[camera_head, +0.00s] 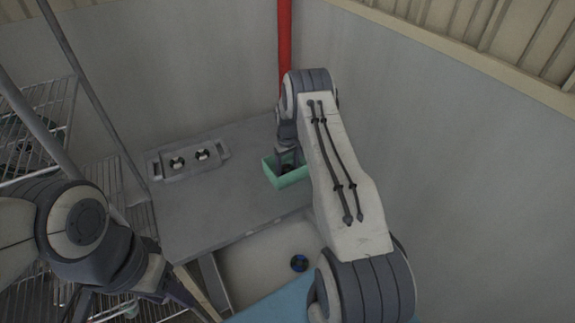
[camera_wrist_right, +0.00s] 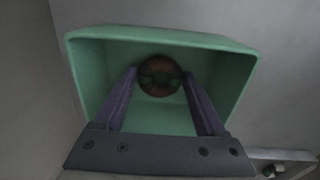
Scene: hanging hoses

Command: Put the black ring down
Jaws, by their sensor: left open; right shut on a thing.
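My right gripper (camera_head: 288,163) reaches down into a green open box (camera_head: 270,175) on the grey table. My left gripper (camera_head: 140,306) is open at the lower left, away from the box, and partly cut off by the picture edge.
Wire shelves (camera_head: 40,120) stand left; a red pipe (camera_head: 284,40) rises behind. The table's (camera_head: 200,215) front left is clear.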

